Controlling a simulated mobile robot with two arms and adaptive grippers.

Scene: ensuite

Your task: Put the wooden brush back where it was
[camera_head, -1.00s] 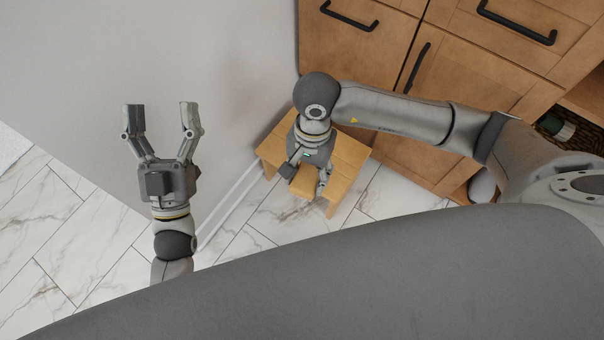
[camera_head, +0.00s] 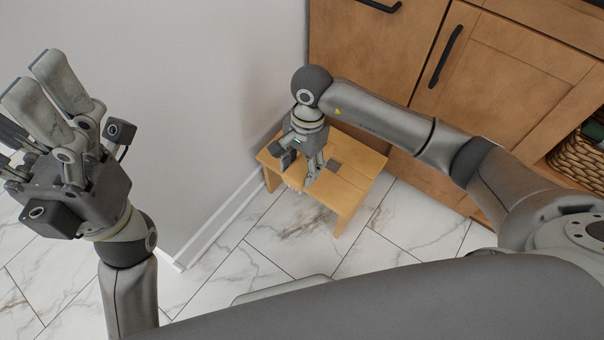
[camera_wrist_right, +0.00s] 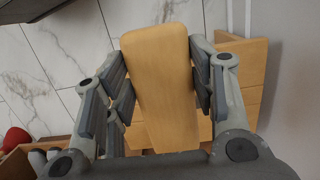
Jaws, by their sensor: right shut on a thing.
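The wooden brush (camera_wrist_right: 163,85) shows in the right wrist view as a flat, light-wood piece with a rounded end; its bristles are not visible. My right gripper (camera_wrist_right: 158,78) is shut on it, with a finger on each side. In the head view, my right gripper (camera_head: 303,172) points down over a small wooden stool (camera_head: 358,160) beside the cabinet. Here the brush blends with the stool's wood, and I cannot tell whether it touches the top. My left gripper (camera_head: 32,105) is at the far left in front of the wall, fingers apart and empty.
A wooden cabinet (camera_head: 520,75) with black handles stands behind and right of the stool. A wicker basket (camera_head: 578,158) sits in its open shelf. The grey wall and white skirting are left of the stool. Marble-tiled floor (camera_head: 300,235) in front is clear.

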